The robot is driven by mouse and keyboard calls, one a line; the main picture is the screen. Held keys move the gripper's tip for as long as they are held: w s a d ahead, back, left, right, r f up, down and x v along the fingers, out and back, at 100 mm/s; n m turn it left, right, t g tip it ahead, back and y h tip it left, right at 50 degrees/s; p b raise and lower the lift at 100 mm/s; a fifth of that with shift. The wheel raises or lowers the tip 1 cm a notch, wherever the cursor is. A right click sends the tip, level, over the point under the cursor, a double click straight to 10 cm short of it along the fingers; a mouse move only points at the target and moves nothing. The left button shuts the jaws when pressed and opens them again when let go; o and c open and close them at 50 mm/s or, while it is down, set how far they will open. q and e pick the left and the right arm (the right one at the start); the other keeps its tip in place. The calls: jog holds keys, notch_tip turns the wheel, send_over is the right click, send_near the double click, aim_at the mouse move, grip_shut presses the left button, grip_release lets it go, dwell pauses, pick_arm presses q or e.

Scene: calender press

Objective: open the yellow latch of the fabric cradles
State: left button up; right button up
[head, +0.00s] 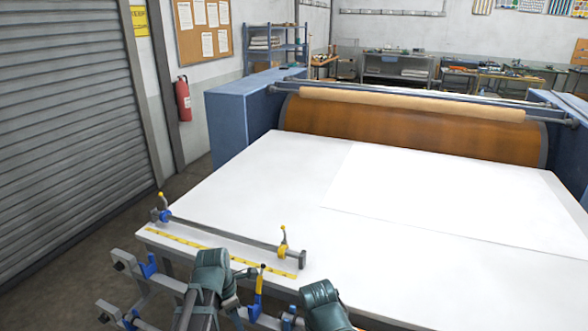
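Blue cradle brackets stand at the near left of the white table. One blue cradle (166,216) is at the left end of a grey bar (215,230), with a small yellow latch (161,198) upright above it. Another yellow latch (283,235) stands upright near the bar's right end. A longer yellow lever (259,281) stands upright on a nearer blue bracket (254,312), close to my arms. More blue cradle parts (149,267) show at the lower left. My two dark green arms rise from the bottom edge; no gripper fingers show. My arms partly hide the nearer frame.
A yellow measuring strip (215,248) runs along the near table edge. The white table (265,185) is mostly bare, with a white sheet (445,195) on its right. The press roller (410,130) and blue housing (235,120) stand behind. Floor is free at left.

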pick_arm(q)
jog(key=s+d+m+y, duration=0.1)
jog(key=s+d+m, duration=0.4)
jog(key=m, duration=0.9)
jog(key=s+d+m+y, duration=0.1)
jog(key=s+d+m, duration=0.4)
jog(key=m, duration=0.9)
jog(key=shift+d+m+y, duration=0.3)
jog(key=shift+d+m, duration=0.1)
jog(key=shift+d, duration=0.25)
jog(key=w+a+m+g+h, duration=0.1)
jog(key=w+a+m+h, duration=0.15)
jog(key=w+a, duration=1.2)
jog(key=shift+n, duration=0.35)
jog(key=d+f+b, duration=0.1)
jog(key=f+b, duration=0.3)
jog(key=d+f+b, duration=0.1)
jog(key=f+b, duration=0.4)
jog(key=d+f+b, duration=0.1)
jog(key=f+b, duration=0.4)
jog(key=shift+d, duration=0.25)
pick_arm(e)
notch_tip(320, 180, down, 14)
pick_arm(q)
jog(key=shift+r, duration=0.1)
pick_arm(e)
jog(key=shift+r, duration=0.1)
